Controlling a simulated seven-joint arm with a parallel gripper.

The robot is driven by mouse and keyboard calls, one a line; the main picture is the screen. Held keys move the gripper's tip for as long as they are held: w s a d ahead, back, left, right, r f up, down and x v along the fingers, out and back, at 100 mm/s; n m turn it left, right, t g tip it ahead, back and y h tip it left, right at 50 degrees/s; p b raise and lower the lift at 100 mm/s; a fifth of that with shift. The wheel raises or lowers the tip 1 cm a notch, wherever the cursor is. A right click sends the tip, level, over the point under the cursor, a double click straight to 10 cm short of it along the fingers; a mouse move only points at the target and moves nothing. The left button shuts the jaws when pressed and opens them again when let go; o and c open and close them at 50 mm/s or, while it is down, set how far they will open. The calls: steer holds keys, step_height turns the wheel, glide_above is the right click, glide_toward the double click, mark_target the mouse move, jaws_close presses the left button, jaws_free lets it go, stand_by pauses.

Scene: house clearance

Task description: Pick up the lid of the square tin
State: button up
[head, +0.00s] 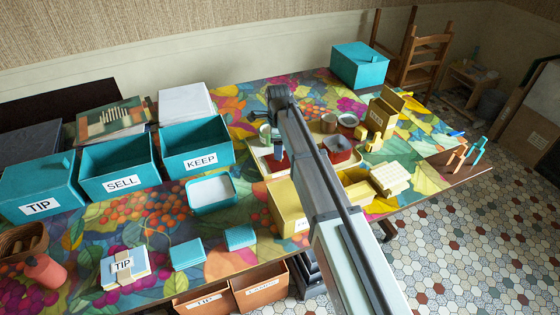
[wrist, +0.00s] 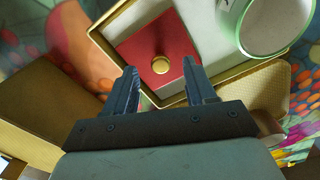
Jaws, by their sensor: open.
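The red square lid (wrist: 150,48) with a round gold knob (wrist: 161,65) lies in a pale gold-rimmed tray in the wrist view. In the head view only a bit of red shows beside my gripper. My gripper (wrist: 161,84) is open and empty, its fingertips apart on either side of the knob in the picture. I cannot tell how high it is above the lid. In the head view my gripper (head: 278,148) is over the tray's left part. A red square tin (head: 338,156) stands right of my arm, partly hidden by it.
A pale green-rimmed can (wrist: 275,25) stands close right of the lid in the wrist view. The tray (head: 256,166) also holds other cans. Yellow boxes (head: 286,206) stand in front of the tray. Teal SELL (head: 120,170) and KEEP (head: 198,150) bins are at left.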

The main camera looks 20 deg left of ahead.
steer(key=shift+f, duration=1.6)
steer(key=shift+c, duration=0.2)
jaws_close()
